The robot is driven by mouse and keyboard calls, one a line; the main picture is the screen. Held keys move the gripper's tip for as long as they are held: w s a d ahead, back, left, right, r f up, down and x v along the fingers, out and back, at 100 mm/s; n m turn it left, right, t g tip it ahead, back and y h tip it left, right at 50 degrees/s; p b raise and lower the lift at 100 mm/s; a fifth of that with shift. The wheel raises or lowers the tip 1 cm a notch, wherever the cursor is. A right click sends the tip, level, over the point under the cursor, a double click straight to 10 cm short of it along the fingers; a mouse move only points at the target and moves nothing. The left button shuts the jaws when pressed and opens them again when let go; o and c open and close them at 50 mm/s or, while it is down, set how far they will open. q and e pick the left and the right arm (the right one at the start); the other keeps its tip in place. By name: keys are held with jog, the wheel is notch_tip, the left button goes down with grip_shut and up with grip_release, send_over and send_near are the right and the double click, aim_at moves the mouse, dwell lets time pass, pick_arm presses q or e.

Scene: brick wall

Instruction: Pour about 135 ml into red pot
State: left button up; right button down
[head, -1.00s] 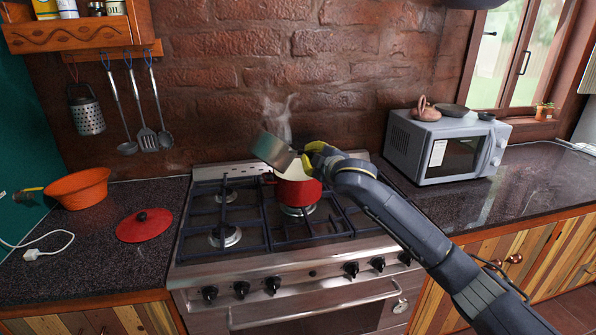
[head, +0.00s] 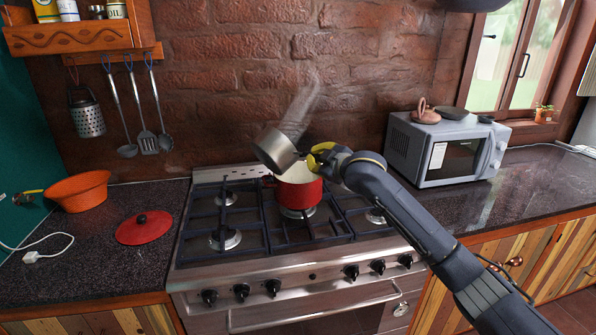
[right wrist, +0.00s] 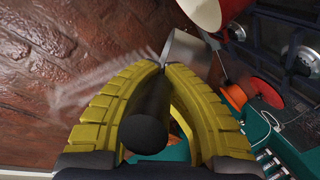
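The red pot (head: 299,193) stands upright on a burner of the stove, with a pale interior showing in part at its top. My right gripper (head: 318,158) is shut on the dark handle (right wrist: 150,118) of a small metal saucepan (head: 277,150). The saucepan is tilted and held above and slightly left of the red pot, partly overlapping it in the head view. No stream of liquid is clearly visible, and the saucepan's contents are hidden. In the right wrist view, the red pot (right wrist: 207,12) shows at the top beside the saucepan (right wrist: 186,55). My left gripper is not in view.
A red lid (head: 144,228) lies on the counter left of the stove (head: 290,262), near an orange colander (head: 78,190). A microwave (head: 445,150) stands to the right. Pale vapour (head: 298,108) rises above the saucepan. The left burners are empty.

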jog(key=shift+w+d+r+b, duration=0.15)
jog(key=shift+r+b, duration=0.1)
jog(key=shift+b, duration=0.15)
jog(key=shift+w+d+f+m+b, duration=0.1)
jog(key=shift+d+f+m+b, duration=0.05)
jog(key=shift+f+m+b, duration=0.3)
jog(key=shift+w+d+r, duration=0.1)
jog(key=shift+r, duration=0.05)
jog(key=shift+w, duration=0.1)
jog(key=shift+w+d+f+m+g+y+b, duration=0.3)
jog(key=shift+m+g+b, duration=0.15)
jog(key=shift+b, duration=0.9)
